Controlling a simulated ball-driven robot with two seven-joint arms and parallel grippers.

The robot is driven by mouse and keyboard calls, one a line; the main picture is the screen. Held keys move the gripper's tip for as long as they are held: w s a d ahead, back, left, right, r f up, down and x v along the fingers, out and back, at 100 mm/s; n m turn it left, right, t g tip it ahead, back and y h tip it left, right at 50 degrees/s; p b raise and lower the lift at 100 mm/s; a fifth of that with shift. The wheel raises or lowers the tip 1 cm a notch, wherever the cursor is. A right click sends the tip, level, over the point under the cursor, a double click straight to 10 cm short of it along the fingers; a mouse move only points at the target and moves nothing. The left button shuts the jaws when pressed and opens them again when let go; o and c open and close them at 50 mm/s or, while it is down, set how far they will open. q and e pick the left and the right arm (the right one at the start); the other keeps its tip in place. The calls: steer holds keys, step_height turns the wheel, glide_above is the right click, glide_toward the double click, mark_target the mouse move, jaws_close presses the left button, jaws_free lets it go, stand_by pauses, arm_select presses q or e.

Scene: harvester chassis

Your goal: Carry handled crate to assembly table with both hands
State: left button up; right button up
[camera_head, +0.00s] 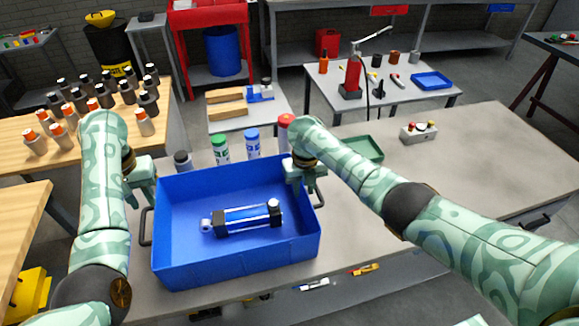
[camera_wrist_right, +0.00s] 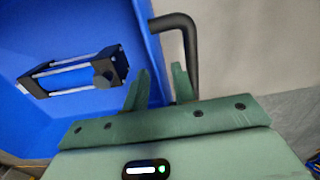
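The blue crate (camera_head: 175,262) stands on the grey table. It has a dark handle on its left side (camera_head: 146,226) and another on its right side (camera_head: 319,196). A clear cylinder with black end blocks (camera_head: 243,219) lies inside it. My left gripper (camera_head: 140,197) is at the crate's left side, above and behind the left handle, with its fingers apart. My right gripper (camera_head: 306,184) is at the right wall by the right handle. In the right wrist view its fingers (camera_wrist_right: 160,86) are apart, with crate wall showing between them and the handle (camera_wrist_right: 188,45) behind one finger.
Bottles with green, blue and red caps (camera_head: 252,142) stand behind the crate. A green tray (camera_head: 362,149) and a button box (camera_head: 419,131) are farther right. A wooden table (camera_head: 70,155) with many dark and orange-topped parts is at left. Grey tabletop at right is mostly clear.

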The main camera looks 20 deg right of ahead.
step_height(320, 180, up, 8)
steer(key=shift+r, duration=0.15)
arm_select(q)
steer(key=shift+s+f, duration=0.1)
stand_by(0.5)
